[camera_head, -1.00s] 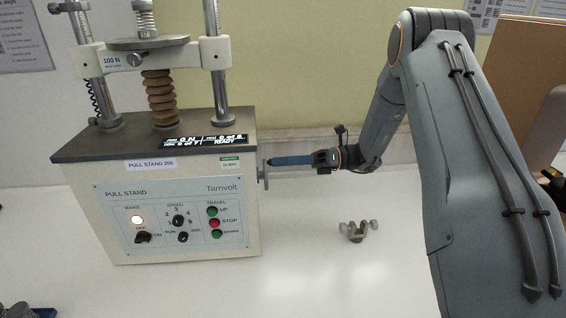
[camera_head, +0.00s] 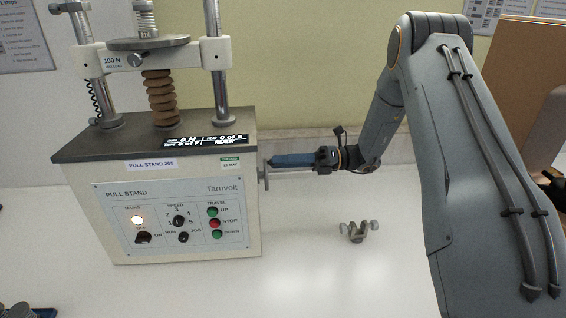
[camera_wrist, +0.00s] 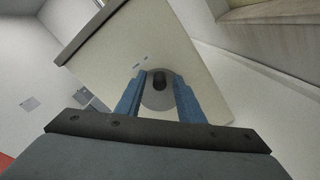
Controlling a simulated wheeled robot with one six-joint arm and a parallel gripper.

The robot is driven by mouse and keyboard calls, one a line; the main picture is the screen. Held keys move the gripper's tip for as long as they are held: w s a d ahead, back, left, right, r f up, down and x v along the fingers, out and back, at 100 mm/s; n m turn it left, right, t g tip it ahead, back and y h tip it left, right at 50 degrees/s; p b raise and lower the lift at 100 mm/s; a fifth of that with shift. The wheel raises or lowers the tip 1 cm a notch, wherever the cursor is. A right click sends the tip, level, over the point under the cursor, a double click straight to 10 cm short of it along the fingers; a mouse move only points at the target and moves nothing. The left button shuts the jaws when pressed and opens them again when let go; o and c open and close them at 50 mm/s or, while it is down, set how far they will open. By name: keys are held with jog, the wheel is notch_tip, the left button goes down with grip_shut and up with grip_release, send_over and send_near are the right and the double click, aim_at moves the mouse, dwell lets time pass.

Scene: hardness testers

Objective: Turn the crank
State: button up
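The crank (camera_head: 262,178) is a grey disc seen nearly edge-on at the right side of the pull stand (camera_head: 120,178). In the wrist view the crank disc (camera_wrist: 158,98) faces me, with a short dark knob (camera_wrist: 159,77) near its upper part. My gripper (camera_head: 271,161) reaches in from the right with its blue fingers level and their tips at the crank. In the wrist view my gripper (camera_wrist: 158,88) has its fingers apart, one on each side of the knob, with gaps showing. Whether the tips reach past the knob is hard to tell.
A small grey metal clamp part (camera_head: 358,231) lies on the white bench (camera_head: 320,275) right of the stand. The wall (camera_head: 300,65) is close behind. A dark object (camera_head: 22,311) sits at the lower left corner. The bench front is mostly clear.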

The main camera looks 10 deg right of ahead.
jog(key=d+b, duration=0.2)
jog(key=d, duration=0.6)
jog(key=shift+b, duration=0.35)
dwell(0.4)
jog(key=s+a+f+n+g+h, duration=0.25)
jog(key=s+n+h, duration=0.25)
jog(key=s, duration=0.3)
jog(key=s+a+f+n+g+h, duration=0.1)
jog(key=s+f+n+h, duration=0.3)
jog(key=s, duration=0.4)
jog(key=s+d+n+t+h, duration=0.2)
jog(key=s+d+n+h, duration=0.1)
jog(key=n, duration=0.6)
jog(key=s+d+n+t+h, duration=0.2)
jog(key=s+d+n+h, duration=0.2)
jog(key=s+n+h, duration=0.2)
jog(key=s+n, duration=0.2)
jog(key=n, duration=0.1)
jog(key=shift+r, duration=0.3)
